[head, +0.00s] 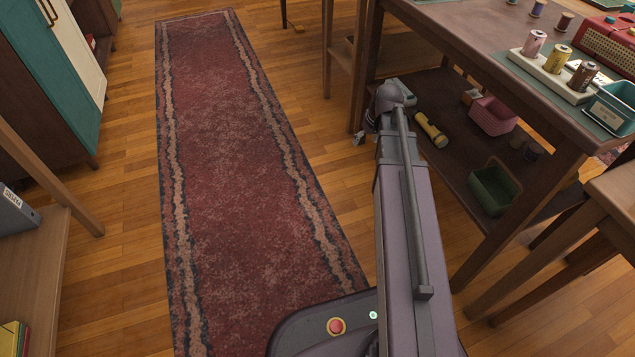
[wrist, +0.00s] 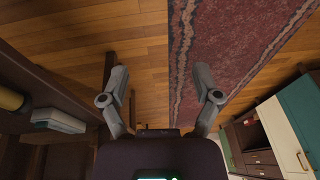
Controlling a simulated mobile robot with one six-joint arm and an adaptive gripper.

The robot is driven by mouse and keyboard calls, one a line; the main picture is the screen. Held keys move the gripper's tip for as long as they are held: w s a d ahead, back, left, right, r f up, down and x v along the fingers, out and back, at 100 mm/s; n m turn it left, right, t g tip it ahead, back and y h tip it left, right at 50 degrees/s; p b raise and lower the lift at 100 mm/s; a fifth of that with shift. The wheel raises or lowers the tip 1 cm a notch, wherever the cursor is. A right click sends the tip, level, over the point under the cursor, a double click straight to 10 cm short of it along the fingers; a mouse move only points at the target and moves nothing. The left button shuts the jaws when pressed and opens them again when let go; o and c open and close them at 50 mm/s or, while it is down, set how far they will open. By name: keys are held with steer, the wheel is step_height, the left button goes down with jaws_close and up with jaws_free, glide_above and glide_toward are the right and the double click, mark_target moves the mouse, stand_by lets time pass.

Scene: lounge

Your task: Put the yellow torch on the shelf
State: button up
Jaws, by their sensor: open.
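The yellow torch (head: 431,130) lies on the dark lower shelf (head: 455,150) of the table, near its left edge, just right of my arm's end in the head view. My gripper (head: 359,139) is low beside the table's left side, mostly hidden by my arm. In the wrist view my gripper (wrist: 160,80) is open, with nothing between its fingers and floor and rug beyond. A yellow rounded thing (wrist: 10,98) is cut off at the left edge there; I cannot tell whether it is the torch.
The lower shelf also holds a pink basket (head: 493,116) and a green bin (head: 492,190). The tabletop (head: 440,28) above carries a tray of spools (head: 541,70) and a red radio (head: 608,42). A red rug (head: 235,150) runs left of the table, clear. Cabinets (head: 55,70) stand far left.

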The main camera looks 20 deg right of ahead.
steer(key=s+a+g, duration=0.1)
steer(key=s+a, duration=0.4)
steer(key=a, duration=0.4)
steer(key=s+a+g+h, duration=0.1)
steer(key=s+a, duration=0.5)
steer(key=a, duration=0.3)
steer(key=shift+s+a+f+m+g, duration=0.3)
steer(key=shift+a, duration=0.05)
steer(key=shift+r, duration=0.1)
step_height(320, 180, up, 11)
steer(key=p, duration=1.1)
steer(key=c, duration=0.3)
steer(key=shift+c, duration=0.2)
